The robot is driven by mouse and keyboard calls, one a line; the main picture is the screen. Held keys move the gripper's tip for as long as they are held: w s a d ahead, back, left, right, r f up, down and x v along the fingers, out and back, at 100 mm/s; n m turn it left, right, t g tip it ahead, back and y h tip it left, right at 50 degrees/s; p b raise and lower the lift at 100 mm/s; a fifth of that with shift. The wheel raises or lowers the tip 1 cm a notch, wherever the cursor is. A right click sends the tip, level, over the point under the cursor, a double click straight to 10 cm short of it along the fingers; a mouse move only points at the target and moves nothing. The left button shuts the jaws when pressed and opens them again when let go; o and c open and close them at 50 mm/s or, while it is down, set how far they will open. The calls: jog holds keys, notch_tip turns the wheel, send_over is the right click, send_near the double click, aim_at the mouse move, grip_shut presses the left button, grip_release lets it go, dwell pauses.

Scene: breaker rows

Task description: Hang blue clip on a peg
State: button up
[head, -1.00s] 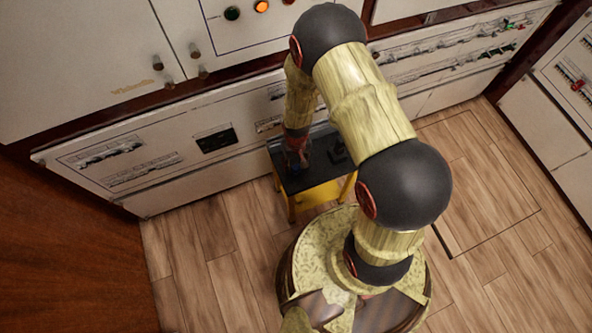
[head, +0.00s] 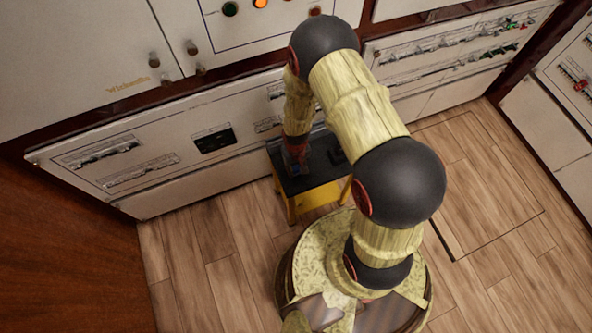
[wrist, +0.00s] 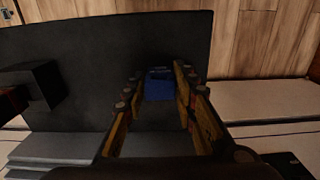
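The blue clip (wrist: 159,84) is on the dark top of a small stand (wrist: 85,60). In the wrist view it sits between the fingertips of my gripper (wrist: 158,86). The fingers are apart, with a narrow gap on each side of the clip. In the head view my gripper (head: 296,158) points down over the stand's dark top (head: 318,178), and the clip cannot be made out clearly there. I cannot make out a peg for certain in either view.
A black block (wrist: 38,84) stands left of the clip in the wrist view, with a dark red part beside it. The stand has yellow legs (head: 291,205) and is close to the breaker panels (head: 150,160). Wooden floor (head: 490,190) is clear to the right.

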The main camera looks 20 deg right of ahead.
aim_at(296, 167)
jog(key=c, duration=0.6)
jog(key=shift+r, duration=0.55)
notch_tip(296, 167, up, 2)
jog(key=shift+r+p, duration=0.2)
jog(key=shift+p, duration=0.5)
jog(key=s+d+r+p, duration=0.5)
jog(key=d+r, duration=0.4)
jog(key=d, duration=0.4)
jog(key=shift+s+r, duration=0.25)
jog(key=shift+s, duration=0.05)
